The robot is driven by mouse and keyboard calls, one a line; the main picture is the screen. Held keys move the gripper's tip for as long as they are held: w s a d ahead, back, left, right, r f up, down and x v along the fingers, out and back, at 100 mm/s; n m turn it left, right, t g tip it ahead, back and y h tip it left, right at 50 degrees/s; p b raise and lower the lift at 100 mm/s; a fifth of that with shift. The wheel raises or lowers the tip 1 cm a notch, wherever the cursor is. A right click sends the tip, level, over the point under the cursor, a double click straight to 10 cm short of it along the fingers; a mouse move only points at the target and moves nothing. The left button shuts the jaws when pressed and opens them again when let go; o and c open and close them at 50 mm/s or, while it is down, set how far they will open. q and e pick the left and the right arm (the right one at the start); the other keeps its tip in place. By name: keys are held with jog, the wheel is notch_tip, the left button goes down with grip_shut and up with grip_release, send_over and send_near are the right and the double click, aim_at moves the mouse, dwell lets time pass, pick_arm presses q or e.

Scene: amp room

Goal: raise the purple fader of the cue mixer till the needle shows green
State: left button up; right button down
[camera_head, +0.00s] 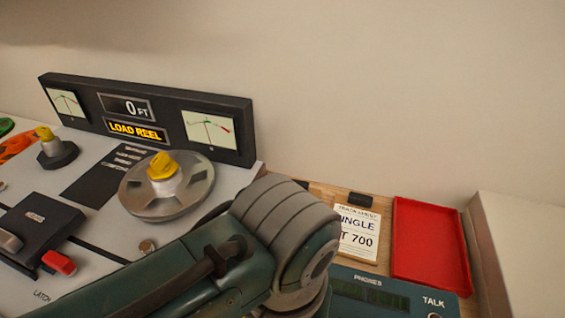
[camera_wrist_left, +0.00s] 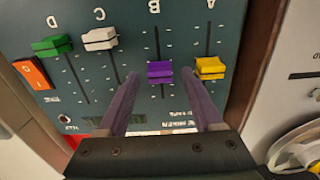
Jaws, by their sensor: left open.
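In the left wrist view the cue mixer panel (camera_wrist_left: 125,62) appears upside down, with its letters inverted. Its purple fader cap (camera_wrist_left: 160,72) is in the slot marked B. My left gripper (camera_wrist_left: 162,74) is open, with one fingertip on each side of the purple cap. I cannot tell whether either finger touches it. In the head view two needle meters show on the tape machine, a left meter (camera_head: 66,102) and a right meter (camera_head: 209,129). I cannot see a needle for the mixer in either view. My right gripper is not in view.
A yellow fader cap (camera_wrist_left: 210,68) is close beside the right finger. In the head view a red tray (camera_head: 430,241) and a card (camera_head: 357,232) lie beyond my arm.

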pick_arm(q)
notch_tip(320, 180, up, 9)
jog(key=p, duration=0.3)
jog(key=shift+f, duration=0.1)
jog(key=s+a+r+n+t+p, duration=0.1)
jog(key=s+a+r+p, duration=0.1)
jog(key=s+a+r, duration=0.3)
jog(key=s+a+r+t+p, duration=0.1)
jog(key=a+r+p, duration=0.15)
jog(key=a, duration=0.55)
jog(key=s+a+r+n+t+p, duration=0.1)
jog(key=s+a+r+t+p, duration=0.1)
jog(key=s+a+r, duration=0.3)
notch_tip(320, 180, up, 37)
jog(key=w+p, duration=0.1)
jog(key=p, duration=3.6)
jog(key=shift+w+a, duration=0.2)
jog(key=shift+w, duration=0.15)
jog(key=shift+f, duration=0.15)
